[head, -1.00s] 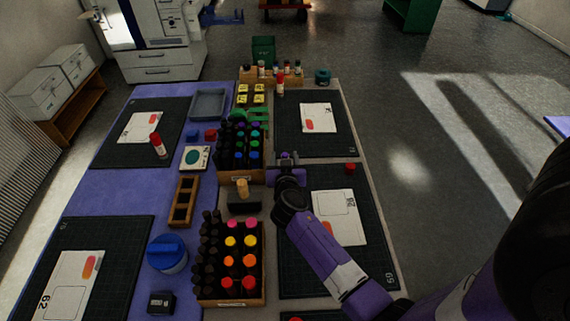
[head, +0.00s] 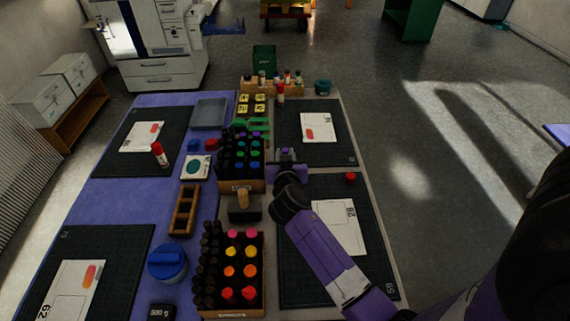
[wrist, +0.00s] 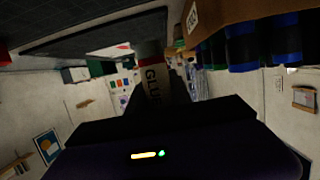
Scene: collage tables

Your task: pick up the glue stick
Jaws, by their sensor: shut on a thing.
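My gripper (head: 287,158) is above the right side of the table, beside the crate of green- and blue-capped bottles. In the wrist view its jaws are shut on a glue stick (wrist: 153,84), a pale cylinder with dark "GLU" lettering. In the head view my gripper and arm hide the held stick. Another red-capped stick (head: 159,154) stands on the far left mat. A similar red-capped stick (head: 281,92) stands at the far end of the table.
The bottle crate (head: 241,187) is close to the left of my gripper. A nearer crate (head: 236,313) holds bottles with pink, yellow, orange and red caps. A small red object (head: 350,177) lies by the right mats. The far right mat (head: 342,150) has bare room around its card.

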